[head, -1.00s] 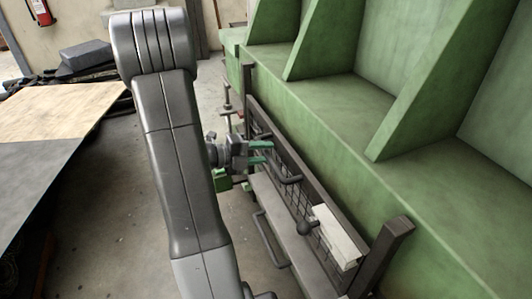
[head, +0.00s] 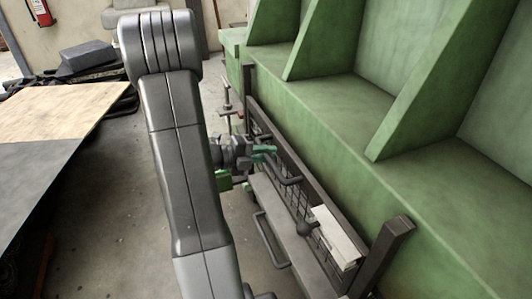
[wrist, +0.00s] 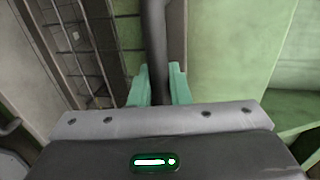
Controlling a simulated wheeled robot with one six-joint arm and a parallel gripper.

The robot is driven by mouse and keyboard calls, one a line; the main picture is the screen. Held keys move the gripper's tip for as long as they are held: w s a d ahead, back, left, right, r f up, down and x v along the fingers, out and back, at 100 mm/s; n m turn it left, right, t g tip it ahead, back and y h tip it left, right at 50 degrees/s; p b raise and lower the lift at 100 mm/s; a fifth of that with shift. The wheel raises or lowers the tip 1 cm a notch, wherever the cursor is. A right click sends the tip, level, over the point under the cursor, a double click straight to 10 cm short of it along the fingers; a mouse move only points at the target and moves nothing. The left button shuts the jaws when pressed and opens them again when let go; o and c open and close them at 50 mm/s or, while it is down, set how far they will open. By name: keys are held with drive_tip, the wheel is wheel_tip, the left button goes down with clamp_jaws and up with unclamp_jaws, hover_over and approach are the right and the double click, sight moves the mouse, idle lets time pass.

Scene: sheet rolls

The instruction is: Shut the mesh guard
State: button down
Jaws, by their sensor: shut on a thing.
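The mesh guard (head: 300,164) is a dark frame with wire mesh, set along the front of the green machine in the head view. Its mesh also shows at the upper left of the wrist view (wrist: 76,40). A dark bar handle (head: 291,180) stands out from the guard. My gripper (head: 268,152) has its teal fingers at the far part of this handle. In the wrist view the dark handle bar (wrist: 156,45) runs between the two fingers, which are shut on it. My arm hides part of the floor to the left.
The green machine (head: 430,190) with its slanted ribs fills the right side. A grey ledge with a lower rail (head: 268,240) runs below the guard. A pale block (head: 336,238) sits at the guard's near end. A table (head: 55,125) stands at the left, with bare floor between.

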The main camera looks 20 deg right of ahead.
drive_tip(key=b, duration=0.6)
approach(279, 191)
drive_tip(key=x, duration=0.5)
drive_tip(key=shift+s, duration=0.1)
drive_tip(key=c, duration=1.4)
unclamp_jaws()
drive_tip(key=shift+f, duration=0.1)
drive_tip(key=shift+c, duration=0.2)
drive_tip(key=w+p+v, duration=0.1)
drive_tip(key=v, duration=1.2)
drive_tip(key=shift+s+a+r, duration=0.25)
drive_tip(key=shift+s+a, duration=0.1)
drive_tip(key=shift+s, duration=0.15)
drive_tip(key=shift+d, duration=0.1)
drive_tip(key=x, duration=1.3)
drive_tip(key=shift+w+d+b, duration=0.15)
drive_tip(key=shift+d+b, duration=0.2)
